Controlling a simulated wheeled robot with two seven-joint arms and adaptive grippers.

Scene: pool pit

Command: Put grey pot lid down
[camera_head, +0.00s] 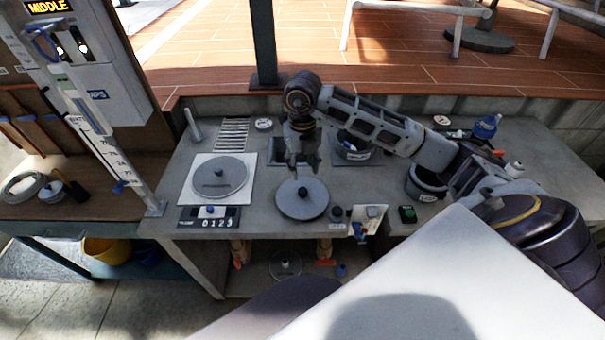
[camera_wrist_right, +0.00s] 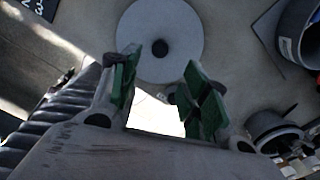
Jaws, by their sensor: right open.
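A grey pot lid (camera_head: 303,205), a flat round disc with a dark knob, lies on the grey worktop near its front edge. It also shows in the right wrist view (camera_wrist_right: 150,20), top centre, just beyond the fingertips. My right gripper (camera_head: 304,161) is above and behind the lid, pointing down. In the right wrist view its green-padded fingers (camera_wrist_right: 162,70) are spread wide with nothing between them. The knob shows beyond the gap, apart from both fingers. My left gripper is not in view.
A similar round grey plate (camera_head: 219,185) sits on the scale at the left, behind its 0123 display. Dark pots (camera_head: 352,148) (camera_head: 427,185) stand right of the gripper. A small switch box (camera_head: 373,214) sits at the front edge. A ruled post (camera_head: 117,160) rises at the left.

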